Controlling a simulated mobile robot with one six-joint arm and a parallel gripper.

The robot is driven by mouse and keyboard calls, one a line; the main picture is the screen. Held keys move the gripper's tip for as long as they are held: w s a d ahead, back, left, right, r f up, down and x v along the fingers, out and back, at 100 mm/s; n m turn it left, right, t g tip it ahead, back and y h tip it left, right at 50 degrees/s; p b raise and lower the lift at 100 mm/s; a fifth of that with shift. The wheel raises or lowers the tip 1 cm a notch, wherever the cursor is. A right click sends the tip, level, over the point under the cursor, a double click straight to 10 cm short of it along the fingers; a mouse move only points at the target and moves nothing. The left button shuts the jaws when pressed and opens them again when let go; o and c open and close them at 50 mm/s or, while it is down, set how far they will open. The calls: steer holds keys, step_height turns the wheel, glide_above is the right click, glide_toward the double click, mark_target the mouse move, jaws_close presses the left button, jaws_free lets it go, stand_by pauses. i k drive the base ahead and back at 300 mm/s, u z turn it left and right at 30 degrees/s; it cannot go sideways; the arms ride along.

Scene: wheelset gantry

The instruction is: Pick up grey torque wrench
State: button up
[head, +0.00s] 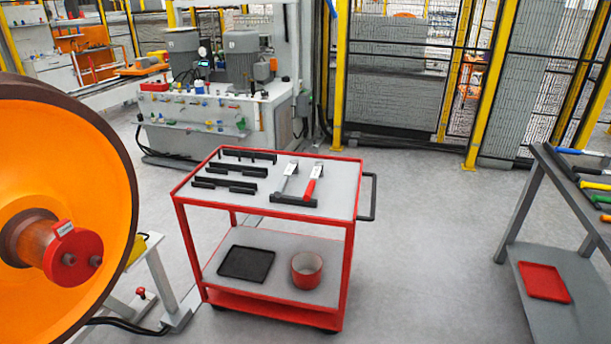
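A tool with a grey shaft (289,176), which looks like the grey torque wrench, is on the top shelf of the red cart (262,214). Its lower end is at a black holder (293,199). A similar tool with a red handle (310,188) is just to its right, in the same holder, with a small gap between them. Both have light-coloured upper ends. My gripper is not in view.
Black racks (230,187) lie on the cart's left half. The lower shelf holds a black tray (246,263) and a red cup (306,270). A large orange wheel (70,140) stands at left. A grey bench (573,186) with several tools is at right. Floor (425,240) between cart and bench is clear.

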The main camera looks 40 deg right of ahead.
mark_target(293, 167)
steer(key=z, duration=4.8)
steer(key=i, duration=0.1)
steer(key=u, duration=3.55)
steer(key=k, duration=0.9)
steer(key=u, duration=0.2)
steer(key=i, duration=0.75)
steer(key=z, duration=0.05)
